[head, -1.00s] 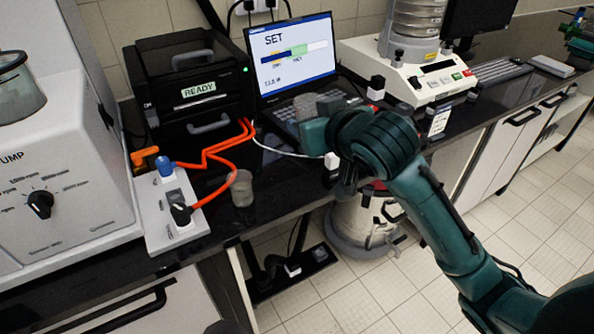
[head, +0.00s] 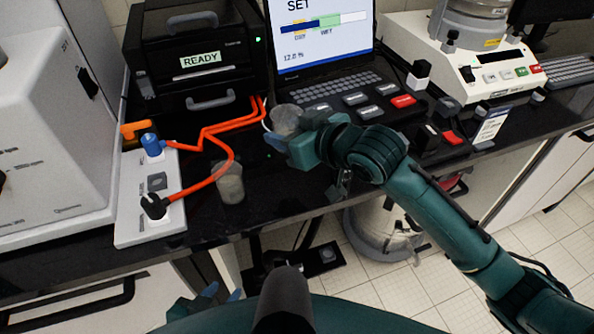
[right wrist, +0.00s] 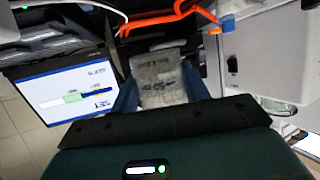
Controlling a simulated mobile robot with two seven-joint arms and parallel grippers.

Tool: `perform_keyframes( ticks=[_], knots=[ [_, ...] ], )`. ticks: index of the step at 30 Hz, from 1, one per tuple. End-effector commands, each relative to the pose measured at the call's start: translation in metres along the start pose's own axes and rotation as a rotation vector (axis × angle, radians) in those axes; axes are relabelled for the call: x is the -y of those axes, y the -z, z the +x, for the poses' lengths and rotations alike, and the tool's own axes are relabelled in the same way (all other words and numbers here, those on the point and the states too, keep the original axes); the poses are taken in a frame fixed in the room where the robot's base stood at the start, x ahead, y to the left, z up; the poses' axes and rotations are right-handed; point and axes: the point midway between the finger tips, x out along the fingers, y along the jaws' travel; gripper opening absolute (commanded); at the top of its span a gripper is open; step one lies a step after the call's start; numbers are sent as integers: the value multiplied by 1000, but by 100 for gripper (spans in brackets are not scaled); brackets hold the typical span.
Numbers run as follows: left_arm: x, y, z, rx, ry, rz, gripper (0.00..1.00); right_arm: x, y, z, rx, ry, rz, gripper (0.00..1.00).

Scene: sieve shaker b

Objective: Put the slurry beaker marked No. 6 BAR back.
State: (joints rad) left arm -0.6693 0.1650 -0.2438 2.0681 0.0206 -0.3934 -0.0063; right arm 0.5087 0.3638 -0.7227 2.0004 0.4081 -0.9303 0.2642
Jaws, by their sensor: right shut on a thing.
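My right gripper (head: 283,143) is shut on a grey, translucent beaker (head: 286,120), held above the dark counter by the laptop's left front corner. In the right wrist view the held beaker (right wrist: 162,82) sits between the blue fingers, with dark print too blurred to read for certain. A second greyish beaker (head: 230,186) stands upright on the counter, right of the white switch panel; no mark is readable on it. My left gripper (head: 223,294) shows only partly at the bottom edge, its blue fingertips apart and nothing seen between them.
Orange cables (head: 224,139) run from the black READY unit (head: 194,85) to the white switch panel (head: 150,215), close to the standing beaker. The laptop (head: 325,90) and sieve shaker (head: 462,62) stand to the right.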

Motion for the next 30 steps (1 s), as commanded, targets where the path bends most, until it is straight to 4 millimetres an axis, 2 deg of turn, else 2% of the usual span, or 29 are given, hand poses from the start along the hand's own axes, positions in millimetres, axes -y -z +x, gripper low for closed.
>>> perform_keyframes(
  ticks=[6,14,18,22,30],
  knots=[
    [0,0,0,-2,-1,0,36,0,-39,15,7,2,1,22],
    [0,-1,1,-1,-1,0,36,0,-63,25,5,1,0,22],
    [0,-2,2,-1,-1,1,36,0,-82,33,7,1,1,22],
    [0,-2,2,-1,-2,1,36,0,-90,37,3,2,0,22],
    [0,-2,2,-2,-2,2,36,0,-90,37,2,2,0,22]
  ],
)
